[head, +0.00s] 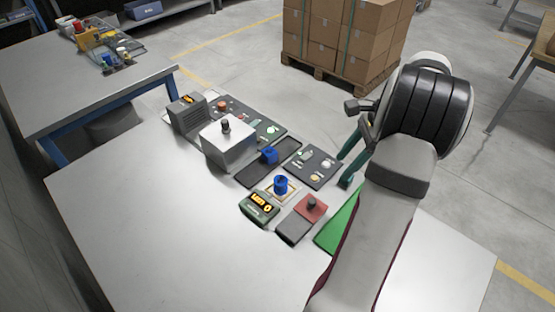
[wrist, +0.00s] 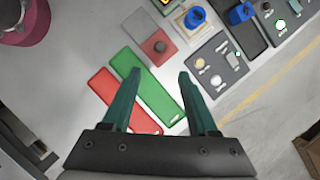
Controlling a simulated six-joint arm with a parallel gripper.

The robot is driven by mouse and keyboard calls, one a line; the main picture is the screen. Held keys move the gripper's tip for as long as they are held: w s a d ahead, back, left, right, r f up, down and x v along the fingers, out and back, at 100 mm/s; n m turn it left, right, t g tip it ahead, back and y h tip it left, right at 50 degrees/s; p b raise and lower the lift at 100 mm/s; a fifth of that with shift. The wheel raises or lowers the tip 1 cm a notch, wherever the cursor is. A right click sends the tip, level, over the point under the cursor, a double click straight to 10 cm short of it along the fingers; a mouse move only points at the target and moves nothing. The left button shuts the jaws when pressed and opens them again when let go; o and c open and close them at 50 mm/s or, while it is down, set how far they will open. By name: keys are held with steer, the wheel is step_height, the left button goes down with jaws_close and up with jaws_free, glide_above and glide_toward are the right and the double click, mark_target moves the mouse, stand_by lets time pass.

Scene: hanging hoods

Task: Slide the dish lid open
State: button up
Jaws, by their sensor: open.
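The dish (head: 292,232) is a low grey block with a red square part carrying a dark round knob (head: 311,202). It lies near the front of the group on the white table. In the wrist view the grey part (wrist: 136,20) and the red part with its knob (wrist: 158,46) lie just beyond the fingertips. I cannot tell how far the lid covers the dish. My gripper (head: 343,171) has two teal fingers, spread apart and empty. In the wrist view my gripper (wrist: 160,73) is over the green mat, apart from the knob.
A green mat (wrist: 150,90) and a red mat (wrist: 104,86) lie below my gripper. A blue cup (head: 281,184), a green scale (head: 260,208), a dark tray (head: 256,177) and a white box with a knob (head: 226,150) stand nearby. The table's front left is clear.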

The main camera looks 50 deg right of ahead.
mark_target(313, 200)
steer(key=x, duration=1.5)
steer(key=shift+a+f, duration=0.1)
steer(key=shift+f, duration=0.15)
steer(key=shift+c, duration=0.3)
jaws_close()
